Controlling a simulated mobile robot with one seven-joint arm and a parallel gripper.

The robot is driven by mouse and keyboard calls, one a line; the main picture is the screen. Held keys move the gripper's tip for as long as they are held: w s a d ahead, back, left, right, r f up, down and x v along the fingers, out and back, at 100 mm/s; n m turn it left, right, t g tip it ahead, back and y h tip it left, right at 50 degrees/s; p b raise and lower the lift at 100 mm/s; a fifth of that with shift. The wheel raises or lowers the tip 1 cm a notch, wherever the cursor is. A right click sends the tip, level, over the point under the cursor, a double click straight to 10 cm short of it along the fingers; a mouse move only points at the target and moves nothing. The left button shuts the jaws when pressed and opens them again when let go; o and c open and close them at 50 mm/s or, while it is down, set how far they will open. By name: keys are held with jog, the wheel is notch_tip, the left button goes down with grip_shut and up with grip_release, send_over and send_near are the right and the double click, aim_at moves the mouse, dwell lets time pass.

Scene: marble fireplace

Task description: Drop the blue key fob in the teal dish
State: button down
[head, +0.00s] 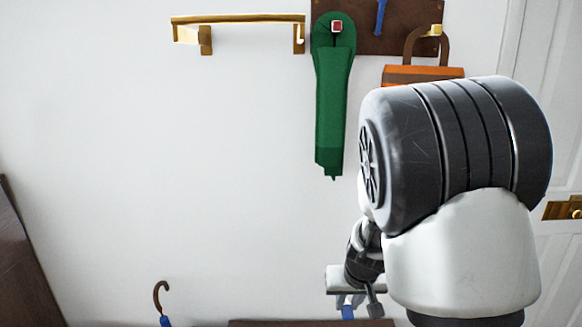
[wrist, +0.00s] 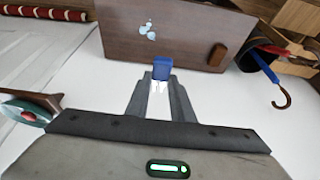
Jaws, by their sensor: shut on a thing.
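My gripper (wrist: 161,82) is shut on the blue key fob (wrist: 162,68), which sticks out past the fingertips in the wrist view. In the head view my gripper (head: 358,302) is low and right of centre, partly behind my arm. A bit of the blue fob (head: 348,312) shows below the fingers there. A teal, rounded thing with some red (wrist: 28,110) is at the left edge of the wrist view, partly cut off. I cannot tell whether it is the teal dish. No clear dish shows in the head view.
A brown wooden piece (wrist: 190,45) with pale blue marks lies beyond the fob. An umbrella with a hooked handle (wrist: 282,98) is to the right. In the head view, a green hanging thing (head: 333,105) and a brass rail (head: 240,19) are on the wall. The wall's left part is clear.

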jog(key=p+v, duration=1.6)
jog(key=v, duration=0.1)
jog(key=shift+s, duration=0.4)
jog(key=shift+d, duration=0.1)
